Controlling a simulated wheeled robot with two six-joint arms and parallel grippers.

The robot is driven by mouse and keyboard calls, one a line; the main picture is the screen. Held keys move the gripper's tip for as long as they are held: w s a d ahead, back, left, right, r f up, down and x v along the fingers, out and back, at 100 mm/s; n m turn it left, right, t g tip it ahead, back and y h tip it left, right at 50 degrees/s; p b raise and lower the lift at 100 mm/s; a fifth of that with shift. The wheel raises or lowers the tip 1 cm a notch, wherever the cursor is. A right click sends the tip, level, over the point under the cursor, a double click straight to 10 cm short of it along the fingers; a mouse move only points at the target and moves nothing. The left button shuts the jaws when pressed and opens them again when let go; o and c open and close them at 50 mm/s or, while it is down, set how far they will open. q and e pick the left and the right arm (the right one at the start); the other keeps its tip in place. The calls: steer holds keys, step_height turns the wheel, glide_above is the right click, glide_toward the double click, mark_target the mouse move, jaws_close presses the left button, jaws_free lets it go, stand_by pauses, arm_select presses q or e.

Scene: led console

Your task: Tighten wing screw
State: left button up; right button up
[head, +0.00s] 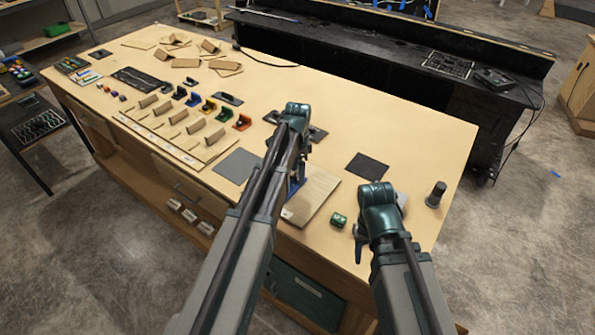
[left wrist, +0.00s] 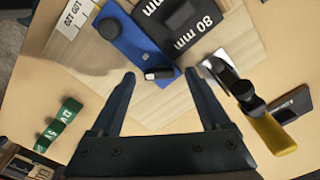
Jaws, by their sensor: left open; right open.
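A blue fixture (left wrist: 137,42) lies on a wooden board (left wrist: 95,55) in the left wrist view. A small dark piece with a pale face (left wrist: 158,73), which may be the wing screw, sits at its near end beside a dark block marked 80 mm (left wrist: 185,22). My left gripper (left wrist: 163,75) is open, with its fingertips on either side of that small piece; contact cannot be told. In the head view the blue fixture (head: 295,187) is mostly hidden by my left arm. My right gripper (head: 360,240) is open over the table's near right part, apart from the board.
A green marked block (head: 339,219) stands between the board and my right gripper. A yellow-ended tool (left wrist: 268,130) lies right of the left fingers. A dark cylinder (head: 436,194) and dark square pad (head: 367,167) are at right. Several coloured blocks stand at left.

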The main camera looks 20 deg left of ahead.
step_height(320, 180, up, 14)
steer(key=p, duration=1.3)
steer(key=shift+p, duration=0.35)
steer(key=shift+f, duration=0.1)
